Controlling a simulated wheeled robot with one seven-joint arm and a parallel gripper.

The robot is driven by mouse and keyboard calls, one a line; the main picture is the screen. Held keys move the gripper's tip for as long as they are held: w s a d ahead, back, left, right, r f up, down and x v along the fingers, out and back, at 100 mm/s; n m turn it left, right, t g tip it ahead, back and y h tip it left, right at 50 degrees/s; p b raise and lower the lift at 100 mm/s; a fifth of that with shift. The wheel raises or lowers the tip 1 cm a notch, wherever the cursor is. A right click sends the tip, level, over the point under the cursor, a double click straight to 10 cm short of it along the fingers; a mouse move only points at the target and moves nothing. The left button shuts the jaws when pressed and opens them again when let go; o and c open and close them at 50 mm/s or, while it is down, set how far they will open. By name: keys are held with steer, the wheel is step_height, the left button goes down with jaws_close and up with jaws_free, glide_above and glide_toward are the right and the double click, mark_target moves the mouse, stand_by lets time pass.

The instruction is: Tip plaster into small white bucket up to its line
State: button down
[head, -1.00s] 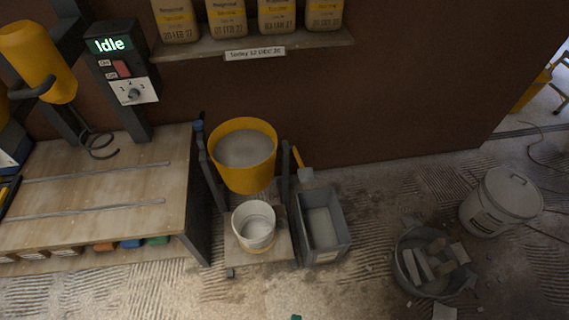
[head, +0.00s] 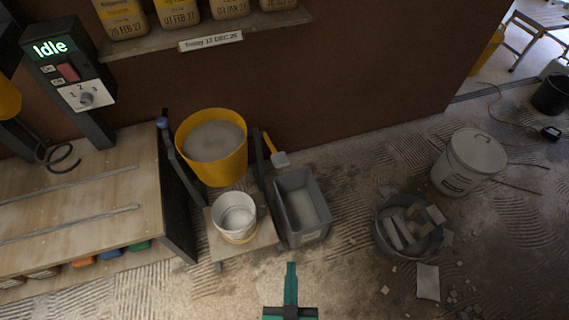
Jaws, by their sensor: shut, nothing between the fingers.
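A yellow bucket (head: 228,164) with grey plaster (head: 212,141) inside hangs upright between dark posts. The small white bucket (head: 235,222) stands below it on a pale wooden board (head: 257,243). The white bucket's inside looks pale grey; I cannot make out a level or a fill line. My gripper (head: 291,266), teal-fingered, is at the bottom middle, in front of and to the right of the white bucket. It is shut and empty, apart from both buckets.
A grey trough (head: 325,235) stands right of the board, with a yellow-handled tool (head: 274,152) behind it. A rubble tub (head: 380,232) and a lidded white bucket (head: 455,178) stand further right.

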steer(key=w+d+f+y, duration=0.1)
steer(key=w, duration=1.4)
steer(key=w+r+n+g+y, duration=0.1)
steer(key=w+r+n+y, duration=0.2)
steer(key=w+r, duration=0.4)
steer(key=w+n, duration=0.1)
steer(key=w, duration=0.5)
steer(key=shift+w+d+r+g+y, duration=0.2)
steer(key=shift+w+g+y, duration=0.1)
steer(key=shift+g, duration=0.1)
steer(key=shift+w, duration=0.1)
glide_above(285, 164)
step_height(285, 164, down, 4)
steer(key=f, duration=0.1)
steer(key=s+f, duration=0.1)
steer(key=shift+s+a+f, duration=0.1)
steer(key=shift+s+f, duration=0.1)
steer(key=shift+f, duration=0.2)
steer(key=shift+s+f, duration=0.1)
steer(key=shift+f, duration=0.55)
steer(key=shift+f, duration=0.1)
